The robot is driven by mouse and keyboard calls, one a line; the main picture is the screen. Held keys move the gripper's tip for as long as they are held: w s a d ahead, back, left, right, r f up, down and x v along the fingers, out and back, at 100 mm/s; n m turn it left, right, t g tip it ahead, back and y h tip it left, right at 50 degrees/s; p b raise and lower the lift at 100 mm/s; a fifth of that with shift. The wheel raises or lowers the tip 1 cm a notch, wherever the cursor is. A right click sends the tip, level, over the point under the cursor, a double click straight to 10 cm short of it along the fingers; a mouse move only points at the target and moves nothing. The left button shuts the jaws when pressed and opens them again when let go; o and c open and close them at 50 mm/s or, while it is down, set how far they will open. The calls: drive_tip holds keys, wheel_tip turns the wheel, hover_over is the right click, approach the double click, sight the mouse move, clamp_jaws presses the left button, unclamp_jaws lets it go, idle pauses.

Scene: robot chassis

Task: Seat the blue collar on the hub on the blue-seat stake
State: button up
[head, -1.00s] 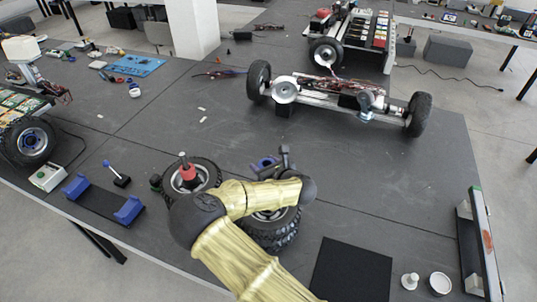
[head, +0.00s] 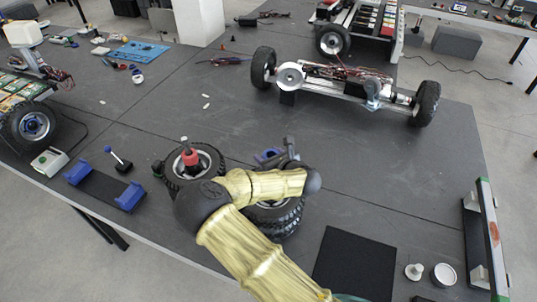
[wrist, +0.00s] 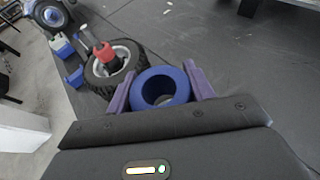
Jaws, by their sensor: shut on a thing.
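My gripper (head: 274,155) is shut on the blue collar (wrist: 148,91), a thick ring between its two purple fingers in the wrist view. In the head view the collar (head: 266,155) shows only partly beyond my arm. A wheel (head: 211,160) lies flat to the left of my gripper, with a red collar (head: 190,157) around an upright post at its centre. The wheel (wrist: 129,49) and red collar (wrist: 104,53) also show ahead and left in the wrist view. The collar is apart from them. I cannot tell which post is the blue-seat stake.
Stacked tyres (head: 284,224) stand under my arm, partly hidden. A black stand with blue cradles (head: 129,196) and a small blue-tipped post (head: 117,159) are at left. A wheeled axle (head: 335,80) lies behind. A black mat (head: 355,262) and white cup (head: 444,274) are at right.

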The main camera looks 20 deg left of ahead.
wheel_tip(320, 180, down, 12)
drive_tip(key=b, duration=0.9)
drive_tip(key=shift+s+f+b, duration=0.1)
drive_tip(key=shift+f+b, duration=0.5)
drive_tip(key=shift+f, duration=0.1)
idle(1.0)
drive_tip(key=o, duration=1.1)
drive_tip(key=shift+f, duration=0.1)
drive_tip(key=b+v, duration=0.1)
drive_tip(key=v, duration=1.6)
drive_tip(key=shift+d+r, duration=0.2)
drive_tip(key=shift+r, duration=0.05)
